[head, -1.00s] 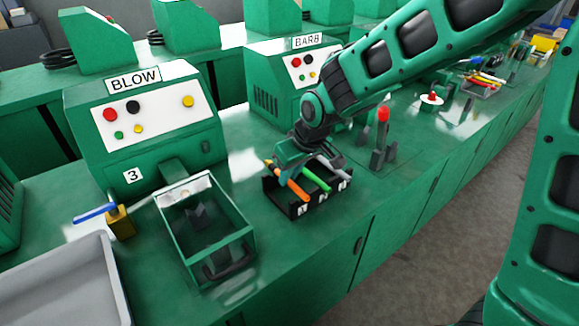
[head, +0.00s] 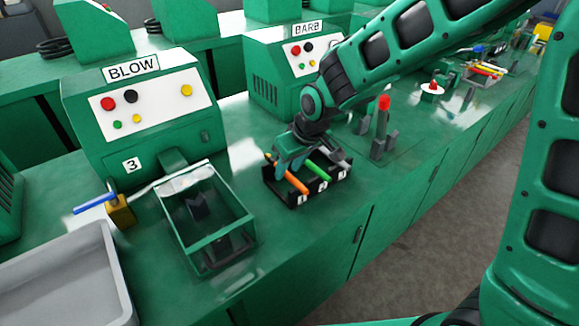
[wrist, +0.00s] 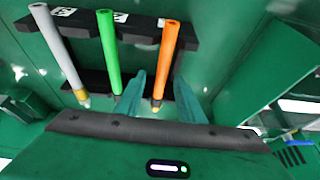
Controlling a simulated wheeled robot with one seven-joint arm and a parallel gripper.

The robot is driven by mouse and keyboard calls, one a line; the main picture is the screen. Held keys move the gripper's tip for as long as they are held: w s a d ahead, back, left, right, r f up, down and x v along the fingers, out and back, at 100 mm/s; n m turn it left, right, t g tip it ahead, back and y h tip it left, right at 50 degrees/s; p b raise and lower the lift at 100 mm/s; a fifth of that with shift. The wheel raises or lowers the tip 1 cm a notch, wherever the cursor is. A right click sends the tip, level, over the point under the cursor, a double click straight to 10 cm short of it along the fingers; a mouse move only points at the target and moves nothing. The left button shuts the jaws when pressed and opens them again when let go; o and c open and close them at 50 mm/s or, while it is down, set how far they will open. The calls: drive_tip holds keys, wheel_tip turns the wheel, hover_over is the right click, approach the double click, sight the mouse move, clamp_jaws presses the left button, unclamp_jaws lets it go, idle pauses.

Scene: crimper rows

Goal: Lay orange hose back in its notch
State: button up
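The orange hose (wrist: 168,60) lies across the black rack (head: 292,203) at the place marked 1, its far end resting at the front bar. It also shows in the head view (head: 297,183). The green hose (wrist: 109,50) and the grey hose (wrist: 57,50) lie parallel in the other two places. My gripper (wrist: 160,100) is low over the rack's rear side. Its two fingers stand apart on either side of the orange hose near its tipped end, with a narrow gap visible. How deep the hose sits in its notch is hard to tell.
A green open-topped box (head: 207,240) stands left of the rack, before the BLOW machine (head: 140,110). The BARB machine (head: 285,75) is behind the rack. A red-topped post (head: 383,120) stands close to its right. A grey tray (head: 65,280) is at lower left.

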drive_tip(key=v, duration=1)
drive_tip(key=shift+r, duration=0.25)
drive_tip(key=shift+d, duration=0.15)
drive_tip(key=s+d+m+h, duration=0.1)
drive_tip(key=s+d+m, duration=0.2)
drive_tip(key=d, duration=0.8)
drive_tip(key=s+d+m+h, duration=0.2)
drive_tip(key=s+d+m, duration=0.15)
drive_tip(key=d, duration=0.75)
drive_tip(key=s+d+m+g, duration=0.1)
drive_tip(key=s+d+m, duration=0.2)
drive_tip(key=s+d, duration=0.3)
drive_tip(key=s+d+f+m+g, duration=0.1)
drive_tip(key=s+d+m+g, duration=0.1)
drive_tip(key=s+d, duration=0.5)
drive_tip(key=s+m, duration=0.1)
drive_tip(key=s, duration=0.5)
drive_tip(key=shift+m, duration=0.35)
drive_tip(key=shift+s+f, duration=0.1)
drive_tip(key=shift+f, duration=0.05)
